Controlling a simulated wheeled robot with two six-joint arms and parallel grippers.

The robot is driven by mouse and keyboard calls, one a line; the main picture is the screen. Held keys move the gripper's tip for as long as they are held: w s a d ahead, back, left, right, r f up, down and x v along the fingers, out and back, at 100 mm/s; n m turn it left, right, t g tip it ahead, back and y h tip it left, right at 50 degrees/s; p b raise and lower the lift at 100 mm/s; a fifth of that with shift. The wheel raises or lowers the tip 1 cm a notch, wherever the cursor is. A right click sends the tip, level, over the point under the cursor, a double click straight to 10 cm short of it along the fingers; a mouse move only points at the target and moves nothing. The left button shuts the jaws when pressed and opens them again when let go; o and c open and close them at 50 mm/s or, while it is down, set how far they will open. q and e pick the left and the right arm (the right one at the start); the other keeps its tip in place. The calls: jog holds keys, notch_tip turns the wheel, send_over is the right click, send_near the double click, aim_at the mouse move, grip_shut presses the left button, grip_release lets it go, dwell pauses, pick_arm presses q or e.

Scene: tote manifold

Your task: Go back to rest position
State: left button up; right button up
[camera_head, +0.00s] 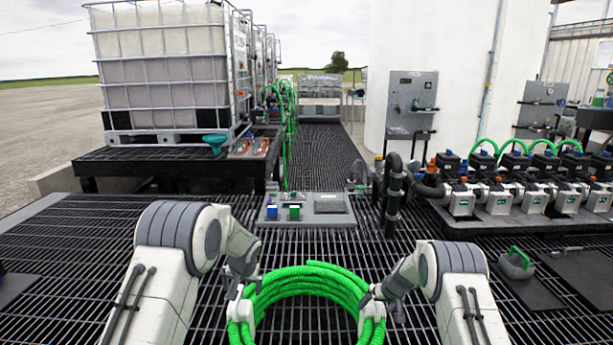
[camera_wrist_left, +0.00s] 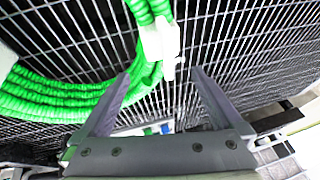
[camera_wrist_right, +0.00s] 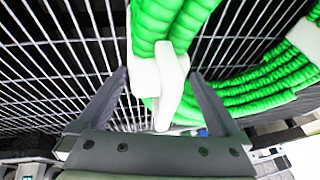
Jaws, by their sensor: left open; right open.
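A coil of ribbed green hose (camera_head: 310,275) is low in the middle of the head view, over the dark grating. White clips are on its left (camera_head: 241,311) and right (camera_head: 373,309) sides. My left gripper (camera_wrist_left: 160,78) is open and empty; in its wrist view the left clip (camera_wrist_left: 160,40) lies just beyond the fingertips, with a gap to each finger. My right gripper (camera_wrist_right: 158,74) is open; the right clip (camera_wrist_right: 172,78) shows between its fingers without visible contact. In the head view both gripper tips are hard to make out beside the clips.
A panel (camera_head: 330,204) with a blue and a green block lies beyond the coil. A caged white tank (camera_head: 165,70) stands at back left. Pumps with green hoses (camera_head: 510,195) line the right. A grey weight-like object with a green handle (camera_head: 516,264) is at right.

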pick_arm(q)
send_over(244, 312)
jog(key=shift+w+f, duration=0.1)
jog(key=shift+f, duration=2.6)
